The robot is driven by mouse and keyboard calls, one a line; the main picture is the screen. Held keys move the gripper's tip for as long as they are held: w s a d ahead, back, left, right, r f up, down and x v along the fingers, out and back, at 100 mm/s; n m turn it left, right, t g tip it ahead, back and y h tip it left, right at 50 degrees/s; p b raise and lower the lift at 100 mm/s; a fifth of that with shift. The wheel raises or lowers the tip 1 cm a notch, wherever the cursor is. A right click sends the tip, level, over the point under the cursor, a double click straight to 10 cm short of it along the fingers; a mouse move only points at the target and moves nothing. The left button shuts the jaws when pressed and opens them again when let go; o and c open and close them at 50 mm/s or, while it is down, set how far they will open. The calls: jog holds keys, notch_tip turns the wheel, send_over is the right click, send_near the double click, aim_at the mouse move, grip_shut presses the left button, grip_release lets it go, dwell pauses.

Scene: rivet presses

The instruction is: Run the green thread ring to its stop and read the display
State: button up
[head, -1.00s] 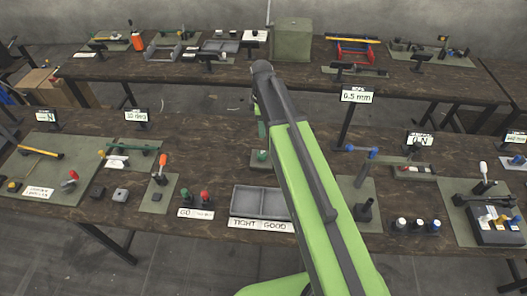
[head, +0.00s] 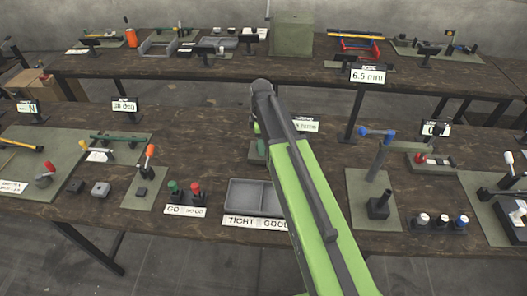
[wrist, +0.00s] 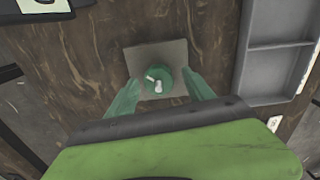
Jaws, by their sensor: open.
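The green thread ring (wrist: 160,79) sits on a small grey-green plate (wrist: 140,57) in the wrist view, seen from above with a pale mark on top. My gripper (wrist: 160,77) is open, with one green finger on each side of the ring. I cannot tell whether the fingers touch it. In the head view my gripper (head: 257,132) points down over the same plate, and the ring is largely hidden there.
A grey two-part tray (head: 238,193) labelled TIGHT and GOOD stands close by. Red and green handled gauges (head: 195,192) are left of it. A 6.5 mm display (head: 367,76) on a post and a blue-handled fixture (head: 378,165) are to the right.

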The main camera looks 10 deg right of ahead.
jog(key=shift+f, duration=0.1)
grip_shut()
jog(key=shift+d, duration=0.3)
jog(key=shift+a+m, duration=0.25)
jog(key=shift+m, duration=0.05)
jog(key=m, duration=0.2)
jog(key=shift+a+m, duration=0.1)
jog(key=shift+m, duration=0.2)
jog(key=m, duration=0.3)
jog(key=shift+m, duration=0.4)
jog(key=m, duration=0.3)
jog(key=shift+m, duration=0.3)
jog(key=m, duration=0.5)
jog(key=shift+w, duration=0.1)
jog(key=m, duration=0.6)
